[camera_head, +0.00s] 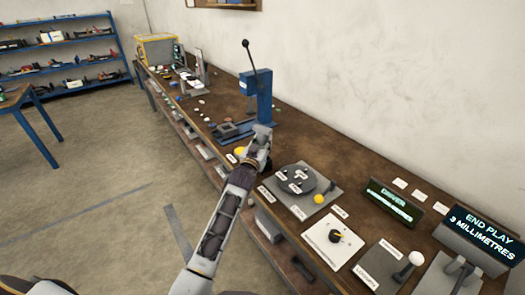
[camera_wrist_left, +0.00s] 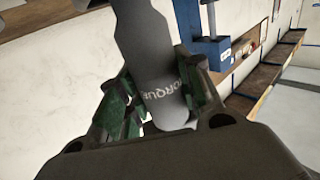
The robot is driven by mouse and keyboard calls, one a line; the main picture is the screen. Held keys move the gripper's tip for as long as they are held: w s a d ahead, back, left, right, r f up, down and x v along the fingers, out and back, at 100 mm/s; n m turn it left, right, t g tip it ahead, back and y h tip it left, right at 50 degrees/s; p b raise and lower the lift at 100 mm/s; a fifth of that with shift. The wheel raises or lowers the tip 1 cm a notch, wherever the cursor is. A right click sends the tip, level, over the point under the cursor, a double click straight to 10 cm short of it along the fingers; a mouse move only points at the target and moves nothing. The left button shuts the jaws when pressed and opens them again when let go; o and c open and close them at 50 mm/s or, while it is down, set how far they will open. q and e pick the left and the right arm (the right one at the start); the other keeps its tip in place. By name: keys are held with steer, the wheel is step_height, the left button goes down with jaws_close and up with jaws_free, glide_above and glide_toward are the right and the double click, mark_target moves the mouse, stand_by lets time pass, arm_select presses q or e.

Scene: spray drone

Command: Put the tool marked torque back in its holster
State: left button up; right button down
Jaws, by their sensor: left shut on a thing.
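The grey tool marked TORQUE (camera_wrist_left: 152,62) stands between the green-padded fingers of my left gripper (camera_wrist_left: 160,108) in the left wrist view, its lettering facing the camera. My left gripper (camera_head: 261,142) is shut on it, above the bench in front of the blue press. In the head view the tool is small and hard to tell apart from the gripper. I cannot make out the holster in either view. My right gripper is not in view.
The long wooden bench (camera_head: 345,165) runs along the wall. It carries a blue lever press (camera_head: 257,95), a dark round turntable (camera_head: 296,180) on a grey plate, a white dial plate (camera_head: 332,243), a lever plate (camera_head: 385,268) and a screen reading END PLAY 3 MILLIMETRES (camera_head: 481,238).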

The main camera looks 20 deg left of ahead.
mark_target(262, 148)
arm_select(q)
steer(key=shift+f, duration=1.8)
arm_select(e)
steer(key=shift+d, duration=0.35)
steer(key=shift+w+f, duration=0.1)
arm_select(q)
steer(key=o, duration=1.1)
steer(key=shift+f, duration=0.2)
steer(key=shift+r, duration=0.15)
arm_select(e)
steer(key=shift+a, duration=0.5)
arm_select(q)
steer(key=shift+s, duration=0.1)
